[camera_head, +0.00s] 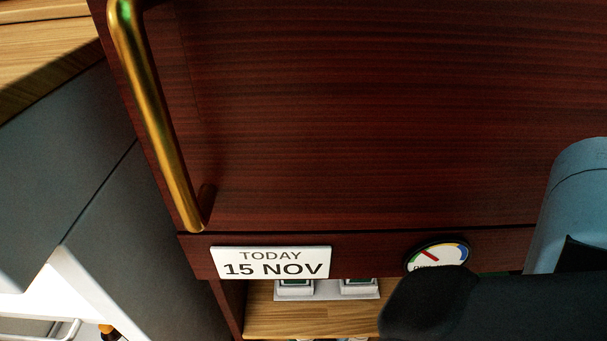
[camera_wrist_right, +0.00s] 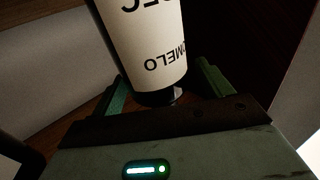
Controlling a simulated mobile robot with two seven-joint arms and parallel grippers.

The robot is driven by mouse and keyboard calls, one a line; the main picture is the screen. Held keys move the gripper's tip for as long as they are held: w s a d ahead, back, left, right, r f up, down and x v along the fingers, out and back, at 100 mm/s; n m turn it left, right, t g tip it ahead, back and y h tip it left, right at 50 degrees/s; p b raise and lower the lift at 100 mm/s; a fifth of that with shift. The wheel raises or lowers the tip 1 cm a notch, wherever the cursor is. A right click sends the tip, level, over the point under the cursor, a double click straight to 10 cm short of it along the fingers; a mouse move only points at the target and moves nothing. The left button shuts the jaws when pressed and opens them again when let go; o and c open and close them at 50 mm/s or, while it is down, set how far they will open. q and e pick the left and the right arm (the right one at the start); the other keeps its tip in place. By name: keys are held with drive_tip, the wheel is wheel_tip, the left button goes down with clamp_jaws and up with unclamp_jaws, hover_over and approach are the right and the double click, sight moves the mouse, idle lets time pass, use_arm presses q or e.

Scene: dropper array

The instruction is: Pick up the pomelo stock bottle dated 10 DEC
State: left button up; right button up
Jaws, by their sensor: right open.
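In the right wrist view a bottle with a cream label (camera_wrist_right: 157,50) stands between the two green fingers of my right gripper (camera_wrist_right: 163,86). The lettering appears upside down and partly cut off, ending in "EC" and "MELO"; the day number is out of frame. The fingers are open, one on each side of the bottle, and whether either touches it I cannot tell. In the head view my right arm (camera_head: 560,225) reaches down at the lower right, and its gripper and the bottle are hidden there. My left gripper is not in view.
A dark red wooden cabinet with a brass handle (camera_head: 158,125) fills the head view. It carries a sign (camera_head: 270,263) reading "TODAY 15 NOV" and a round gauge (camera_head: 437,255). Below is a light wood shelf (camera_head: 300,318) with small pale stands. Grey cabinetry (camera_head: 60,180) is at left.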

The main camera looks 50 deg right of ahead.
drive_tip(key=shift+w+d, duration=0.15)
drive_tip(key=shift+w, duration=0.35)
drive_tip(key=shift+c, duration=0.5)
drive_tip(key=c, duration=1.2)
drive_tip(key=shift+r, duration=0.15)
